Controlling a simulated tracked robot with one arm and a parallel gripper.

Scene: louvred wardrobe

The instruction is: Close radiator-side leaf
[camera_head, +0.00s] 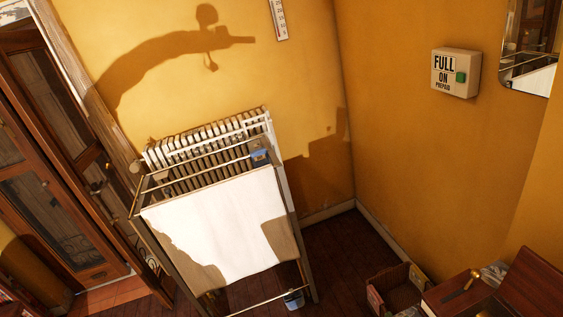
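A radiator (205,142) stands against the yellow wall in the middle of the view, partly hidden by a drying rack. At the left edge is brown wooden joinery with framed panes (50,215). A narrow wooden panel (68,95) runs along it on the radiator side, standing at an angle. I cannot tell whether this panel is the radiator-side leaf, and no louvres show clearly. My gripper is not in view; only a shadow of an arm falls on the wall.
A drying rack (143,213) with a white cloth (225,225) stands in front of the radiator, close to the joinery. A box (455,73) marked "FULL ON" hangs on the right wall. A crate (398,292) and wooden furniture (535,285) are at lower right. Dark floor (335,250) shows between.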

